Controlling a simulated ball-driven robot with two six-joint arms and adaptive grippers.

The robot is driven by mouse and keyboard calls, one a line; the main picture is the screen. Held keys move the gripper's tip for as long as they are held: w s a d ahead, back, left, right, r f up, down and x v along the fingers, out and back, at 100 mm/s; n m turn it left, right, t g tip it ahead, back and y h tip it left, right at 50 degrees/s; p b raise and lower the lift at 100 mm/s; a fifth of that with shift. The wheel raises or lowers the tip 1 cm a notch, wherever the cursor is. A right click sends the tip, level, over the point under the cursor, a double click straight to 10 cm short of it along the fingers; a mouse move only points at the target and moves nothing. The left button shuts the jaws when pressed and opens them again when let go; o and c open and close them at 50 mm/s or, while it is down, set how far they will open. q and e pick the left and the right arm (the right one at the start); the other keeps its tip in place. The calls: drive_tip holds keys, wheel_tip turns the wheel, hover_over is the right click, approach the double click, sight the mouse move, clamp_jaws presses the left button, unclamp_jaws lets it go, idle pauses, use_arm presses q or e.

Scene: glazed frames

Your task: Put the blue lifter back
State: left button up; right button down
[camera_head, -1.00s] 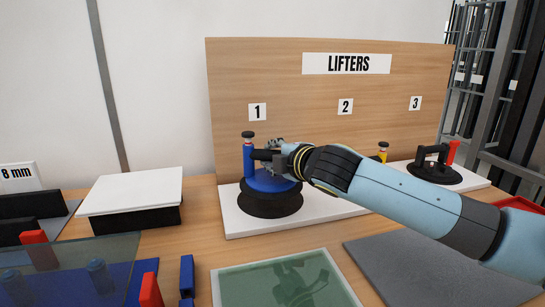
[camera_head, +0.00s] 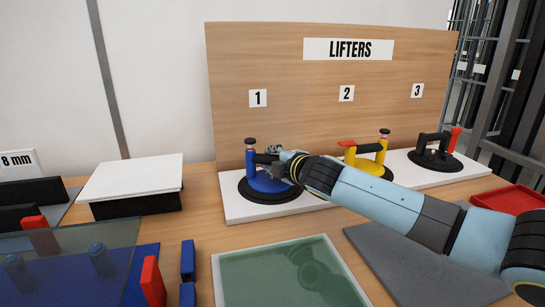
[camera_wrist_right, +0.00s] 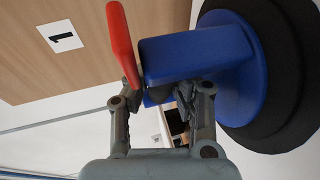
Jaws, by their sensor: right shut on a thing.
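The blue lifter (camera_head: 262,183) is on the white base strip (camera_head: 316,201) under label 1, upright, its black round pad appearing to rest on the strip. My right gripper (camera_head: 279,160) is shut on its handle, with the arm reaching in from the right. The right wrist view shows the blue body (camera_wrist_right: 228,68), the black pad rim, a red lever (camera_wrist_right: 122,42) and the gripper fingers (camera_wrist_right: 160,94) at the handle. The fingers partly hide the handle. My left gripper is not in view.
A yellow lifter (camera_head: 371,160) stands under label 2, partly behind my right arm, and a black one (camera_head: 436,155) under label 3. A green glass pane (camera_head: 285,275), a grey mat (camera_head: 400,270) and a red tray (camera_head: 510,199) lie in front. A white-topped block (camera_head: 133,178) stands left.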

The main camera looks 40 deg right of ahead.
drive_tip(key=shift+r, duration=0.1)
drive_tip(key=c, duration=1.5)
unclamp_jaws()
drive_tip(key=o, duration=0.3)
drive_tip(key=shift+s+a, duration=0.1)
drive_tip(key=shift+s, duration=0.25)
drive_tip(key=v, duration=1.1)
drive_tip(key=shift+s+a, duration=0.1)
drive_tip(key=shift+s, duration=0.05)
